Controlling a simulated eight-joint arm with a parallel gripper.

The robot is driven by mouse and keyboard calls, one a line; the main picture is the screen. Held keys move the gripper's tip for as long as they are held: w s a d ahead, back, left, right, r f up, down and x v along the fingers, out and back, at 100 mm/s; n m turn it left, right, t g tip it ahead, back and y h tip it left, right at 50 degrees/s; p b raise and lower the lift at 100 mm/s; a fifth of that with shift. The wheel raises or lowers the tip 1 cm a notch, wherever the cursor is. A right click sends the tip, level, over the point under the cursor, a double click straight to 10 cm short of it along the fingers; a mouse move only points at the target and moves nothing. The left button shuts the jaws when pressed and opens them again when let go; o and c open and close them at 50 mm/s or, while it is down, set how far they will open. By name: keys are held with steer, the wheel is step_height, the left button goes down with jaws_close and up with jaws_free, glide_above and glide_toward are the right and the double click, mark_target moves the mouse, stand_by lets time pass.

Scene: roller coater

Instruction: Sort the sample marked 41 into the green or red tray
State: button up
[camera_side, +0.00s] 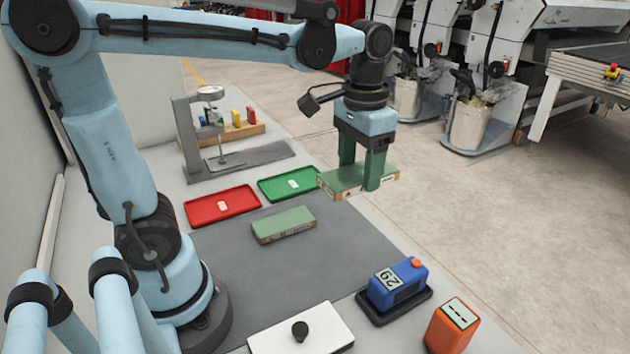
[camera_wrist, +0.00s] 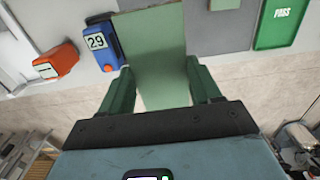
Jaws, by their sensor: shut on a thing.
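My gripper (camera_side: 361,176) is shut on a flat green panel (camera_side: 336,181), held raised just right of the green tray in the side view. In the wrist view the held panel (camera_wrist: 155,50) lies between both fingers. A second green panel (camera_side: 284,224) lies on the grey mat (camera_side: 330,262). No number is readable on either panel, so I cannot tell which is 41. The green tray (camera_side: 269,191) and the red tray (camera_side: 198,217) stand side by side behind the mat, each with only a white label showing. The wrist view shows the green tray (camera_wrist: 271,38), lettered PASS.
A blue device (camera_side: 409,284) reading 29 sits on a black base, beside an orange device (camera_side: 452,326). A white plate with a black knob (camera_side: 300,331) lies in front. A grey stand (camera_side: 186,140) and a wooden rack (camera_side: 238,133) are at the back. Much of the mat is clear.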

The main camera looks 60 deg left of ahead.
steer(key=shift+w+a+r, duration=0.1)
steer(key=shift+w+a, duration=0.2)
steer(key=shift+a, duration=0.35)
steer(key=s+a+f, duration=0.3)
steer(key=s+a, duration=0.2)
steer(key=a, duration=0.5)
steer(key=s+a+f, duration=0.4)
steer(key=s+a, duration=0.1)
steer(key=a, duration=0.5)
steer(key=s+a+f, duration=0.3)
steer(key=s+a, duration=0.3)
steer(key=s, duration=0.3)
steer(key=shift+w+d+f, duration=0.1)
steer(key=shift+d+f, duration=0.05)
steer(key=shift+f, duration=1.5)
steer(key=shift+d+f, duration=0.1)
steer(key=shift+f, duration=1.5)
